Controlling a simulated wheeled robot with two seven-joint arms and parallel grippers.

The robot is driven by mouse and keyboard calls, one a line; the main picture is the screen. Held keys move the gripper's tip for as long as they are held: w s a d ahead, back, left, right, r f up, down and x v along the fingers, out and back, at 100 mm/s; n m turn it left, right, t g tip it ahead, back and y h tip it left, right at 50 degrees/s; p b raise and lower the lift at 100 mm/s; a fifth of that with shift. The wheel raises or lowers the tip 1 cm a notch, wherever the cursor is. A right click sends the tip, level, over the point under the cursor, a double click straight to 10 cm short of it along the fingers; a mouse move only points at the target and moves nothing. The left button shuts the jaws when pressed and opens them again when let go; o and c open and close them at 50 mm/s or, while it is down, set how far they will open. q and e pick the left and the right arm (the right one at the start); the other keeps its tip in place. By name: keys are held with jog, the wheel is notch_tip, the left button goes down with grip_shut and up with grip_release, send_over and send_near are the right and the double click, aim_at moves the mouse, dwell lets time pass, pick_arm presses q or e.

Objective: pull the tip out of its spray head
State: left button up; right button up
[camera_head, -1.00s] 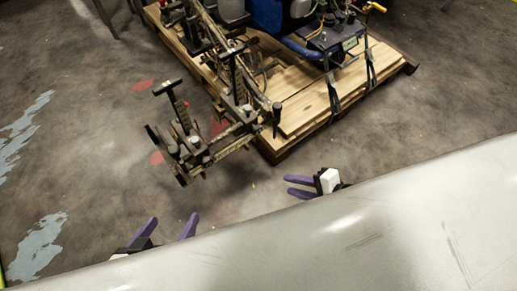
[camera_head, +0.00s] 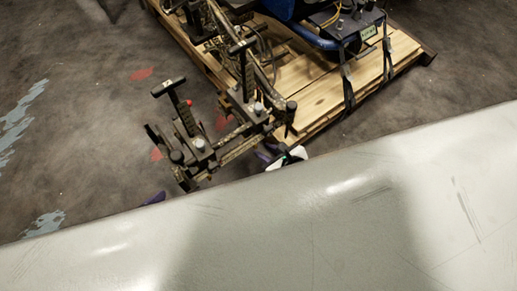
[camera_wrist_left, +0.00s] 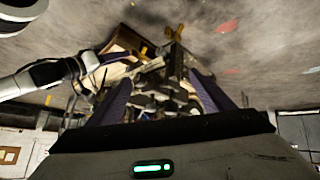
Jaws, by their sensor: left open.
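The line striper's spray-head assembly (camera_head: 198,145) juts from the machine's front at centre-left of the head view, dark and worn, with upright posts and clamps. The tip is too small to single out. My left gripper (camera_head: 153,198) is mostly hidden behind the pale foreground surface, below and left of the assembly; only a bit of purple finger shows. In the left wrist view my left gripper (camera_wrist_left: 160,95) has its two purple fingers wide apart, with machine parts seen beyond the gap. My right gripper (camera_head: 267,152) is at the assembly's lower right, its fingers partly hidden; contact is unclear.
The striper stands on a wooden pallet (camera_head: 320,98) with dark straps over its edge. Concrete floor (camera_head: 80,120) left of the assembly is open, with red and pale paint patches. A white arm (camera_wrist_left: 45,78) crosses the left of the left wrist view.

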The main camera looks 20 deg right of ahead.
aim_at(256, 146)
pick_arm(q)
jog(key=shift+w+d+m+h+b, duration=0.15)
jog(key=shift+d+h+b, duration=0.1)
jog(key=shift+d+b, duration=0.35)
jog(key=shift+w+d+m+h+b, duration=0.15)
jog(key=shift+d+h+b, duration=0.15)
jog(key=shift+b, duration=0.45)
pick_arm(e)
jog(key=shift+x, duration=2.75)
pick_arm(q)
jog(key=shift+r, duration=0.2)
pick_arm(e)
grip_shut()
